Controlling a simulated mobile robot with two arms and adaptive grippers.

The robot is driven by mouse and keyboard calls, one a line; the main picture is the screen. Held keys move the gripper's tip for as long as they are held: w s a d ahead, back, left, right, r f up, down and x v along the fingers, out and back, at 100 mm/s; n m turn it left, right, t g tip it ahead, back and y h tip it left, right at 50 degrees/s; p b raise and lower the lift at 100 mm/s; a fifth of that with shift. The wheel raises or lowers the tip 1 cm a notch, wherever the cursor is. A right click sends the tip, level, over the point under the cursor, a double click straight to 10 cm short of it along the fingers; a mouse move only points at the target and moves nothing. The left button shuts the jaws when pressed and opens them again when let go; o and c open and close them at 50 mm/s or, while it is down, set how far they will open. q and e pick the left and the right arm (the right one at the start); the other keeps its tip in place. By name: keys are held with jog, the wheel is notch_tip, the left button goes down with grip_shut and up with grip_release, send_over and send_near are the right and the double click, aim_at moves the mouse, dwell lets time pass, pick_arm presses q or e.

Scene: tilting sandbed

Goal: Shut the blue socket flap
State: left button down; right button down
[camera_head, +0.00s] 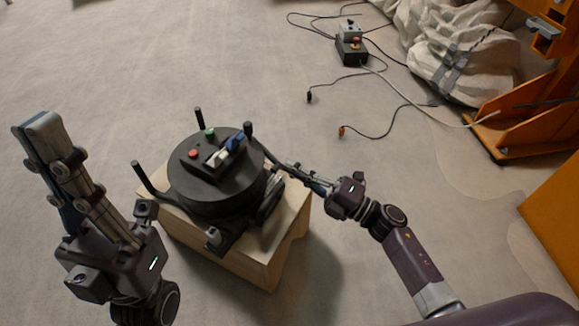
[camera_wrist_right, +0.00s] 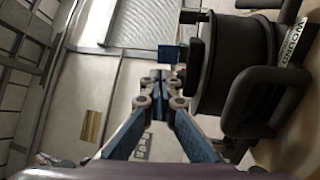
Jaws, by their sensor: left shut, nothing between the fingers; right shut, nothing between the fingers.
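A round black device (camera_head: 200,190) sits on a wooden box, with a dark panel on its top. The blue socket flap (camera_head: 236,141) is at the panel's upper right end and appears raised; in the right wrist view it sticks out beyond the device's top (camera_wrist_right: 170,54). A white flap (camera_head: 219,157) is beside it. My right gripper (camera_head: 291,168) is shut and empty, right of the device, pointing towards it. In the right wrist view its fingertips (camera_wrist_right: 160,76) appear just below the blue flap; contact cannot be told. My left gripper (camera_head: 38,125) is shut and empty, far left.
The wooden box (camera_head: 252,262) stands on a grey floor. Black posts (camera_head: 143,177) and bars rise around the device, one near my right fingers. A red button (camera_head: 193,153) and a green one (camera_head: 210,132) are on its top. Cables and a small box (camera_head: 350,50) lie behind.

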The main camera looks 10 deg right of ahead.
aim_at(243, 139)
jog(key=b+x, duration=0.2)
jog(key=x, duration=0.7)
jog(key=shift+w+a, duration=0.3)
jog(key=shift+w, duration=0.05)
jog(key=shift+w+a+r, duration=0.1)
jog(key=shift+w+a, duration=0.15)
jog(key=shift+a, duration=0.15)
jog(key=shift+r, duration=0.1)
